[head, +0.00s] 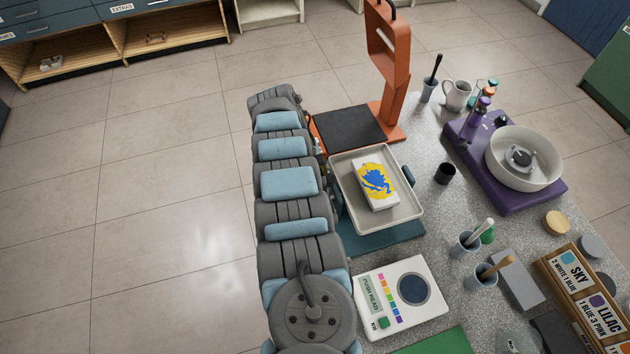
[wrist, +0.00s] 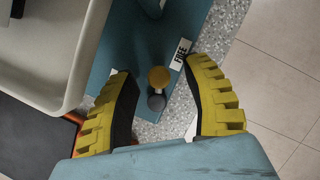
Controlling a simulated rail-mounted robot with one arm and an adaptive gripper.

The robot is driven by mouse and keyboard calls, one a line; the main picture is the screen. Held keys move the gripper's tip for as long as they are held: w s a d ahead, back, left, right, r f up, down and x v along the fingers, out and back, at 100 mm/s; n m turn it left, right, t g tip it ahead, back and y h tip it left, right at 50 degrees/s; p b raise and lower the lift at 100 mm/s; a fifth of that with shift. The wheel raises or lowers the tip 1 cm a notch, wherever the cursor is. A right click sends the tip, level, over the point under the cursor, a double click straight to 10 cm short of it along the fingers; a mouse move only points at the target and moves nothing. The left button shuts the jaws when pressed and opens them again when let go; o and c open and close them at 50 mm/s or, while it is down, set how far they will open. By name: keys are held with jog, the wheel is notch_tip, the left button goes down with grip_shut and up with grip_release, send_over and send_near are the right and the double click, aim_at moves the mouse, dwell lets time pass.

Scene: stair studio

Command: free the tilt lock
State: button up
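A pale tray (head: 408,221) rests on a teal stand (head: 385,243) in the head view, holding a white block with a blue and yellow picture (head: 374,185). In the wrist view the tray's corner (wrist: 69,70) is at upper left and the teal base (wrist: 121,60) lies below. A small yellow knob (wrist: 159,76) with a grey round part (wrist: 156,102) shows there, near a white label (wrist: 181,53) that is hard to read. My gripper (wrist: 157,72) is open, its yellow fingers on either side of the knob, with no contact visible. The arm hides the gripper in the head view.
An orange frame (head: 390,85) with a black plate (head: 350,128) stands behind the tray. A white device with colored keys (head: 405,297) is in front. Cups, a purple wheel unit (head: 515,198) and a labelled rack (head: 585,310) fill the right. Floor is clear left of my arm.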

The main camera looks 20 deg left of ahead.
jog(key=shift+r, duration=0.15)
jog(key=v, duration=1.2)
dwell(0.7)
